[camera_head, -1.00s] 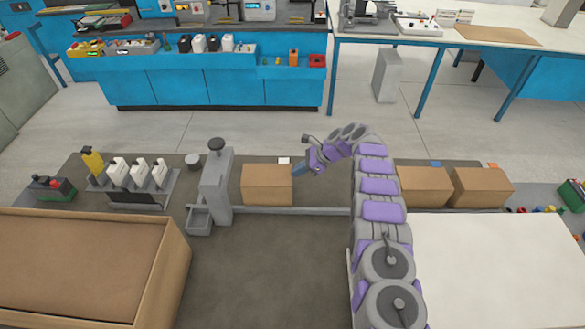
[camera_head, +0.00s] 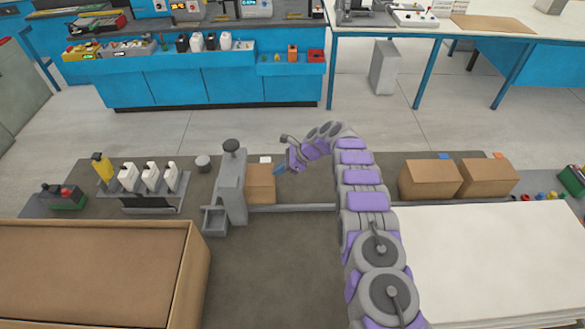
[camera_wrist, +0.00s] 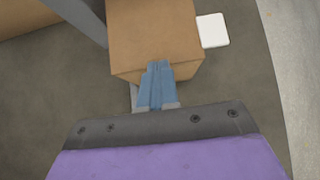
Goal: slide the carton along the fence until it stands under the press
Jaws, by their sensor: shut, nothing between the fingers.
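The brown carton (camera_head: 261,184) stands along the grey fence (camera_head: 292,207), right at the grey press (camera_head: 231,185). The press column hides its left part in the head view, so I cannot tell how far under it the carton is. My gripper (camera_head: 279,170) is shut and empty, at the carton's right side. In the wrist view the closed blue fingers (camera_wrist: 157,84) overlap the lower edge of the carton (camera_wrist: 153,35), at or very near its face.
Two more cartons (camera_head: 430,179) (camera_head: 488,177) stand farther right behind my arm. A bottle rack (camera_head: 145,187) is left of the press. A large open box (camera_head: 190,290) fills the front left, and a white board (camera_head: 490,255) the front right. A white square (camera_head: 265,160) lies behind the carton.

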